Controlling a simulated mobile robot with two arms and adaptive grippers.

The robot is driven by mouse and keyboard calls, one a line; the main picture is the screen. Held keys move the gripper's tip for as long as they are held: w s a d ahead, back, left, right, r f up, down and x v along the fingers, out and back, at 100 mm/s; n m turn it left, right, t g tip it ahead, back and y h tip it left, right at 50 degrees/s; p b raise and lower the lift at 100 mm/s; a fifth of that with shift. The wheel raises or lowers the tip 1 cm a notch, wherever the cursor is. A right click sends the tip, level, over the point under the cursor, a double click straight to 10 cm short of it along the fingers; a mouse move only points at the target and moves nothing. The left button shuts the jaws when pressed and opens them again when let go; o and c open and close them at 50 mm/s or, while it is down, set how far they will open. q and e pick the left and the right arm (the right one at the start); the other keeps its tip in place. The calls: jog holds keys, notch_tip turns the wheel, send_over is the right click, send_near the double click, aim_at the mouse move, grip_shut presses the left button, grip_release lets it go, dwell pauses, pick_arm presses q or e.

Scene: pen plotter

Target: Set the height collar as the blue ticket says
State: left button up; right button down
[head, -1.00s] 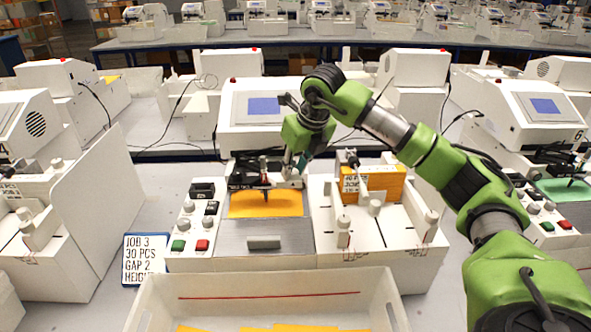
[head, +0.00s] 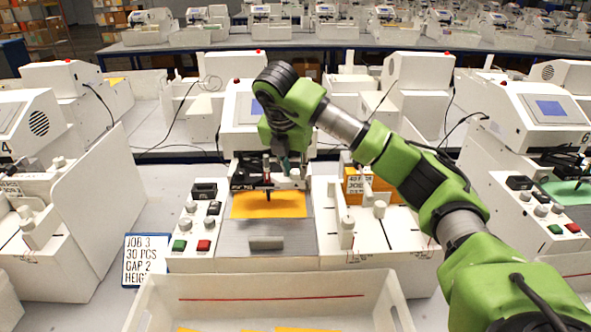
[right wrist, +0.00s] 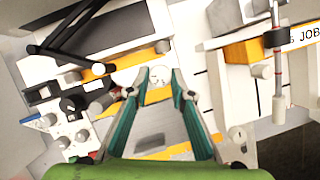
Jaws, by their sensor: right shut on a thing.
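The blue-edged ticket (head: 146,260) stands at the left of the middle plotter and reads JOB 3, 30 PCS, GAP 2. Its last line starts with HEIGH, and the tray hides the rest. The plotter's pen (head: 268,192) hangs over an orange sheet (head: 270,207). My right gripper (head: 285,170) is beside the pen carriage, partly hidden by its own arm. In the right wrist view its teal fingers (right wrist: 160,76) are shut on a small pale round part (right wrist: 159,74), perhaps the collar. I cannot read a height setting. My left gripper is out of view.
A white tray (head: 270,288) stands in front of the plotter. A control panel with green and red buttons (head: 192,243) is left of the sheet. An orange stack (head: 388,188) sits in a feeder at right, partly behind my arm. Neighbouring plotters flank both sides.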

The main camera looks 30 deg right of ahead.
jog(key=shift+w+m+g, duration=0.1)
jog(key=shift+m+g, duration=0.2)
jog(key=shift+m, duration=0.5)
jog(key=c, duration=1.8)
grip_release()
jog(key=v, duration=1.2)
jog(key=shift+a, duration=0.25)
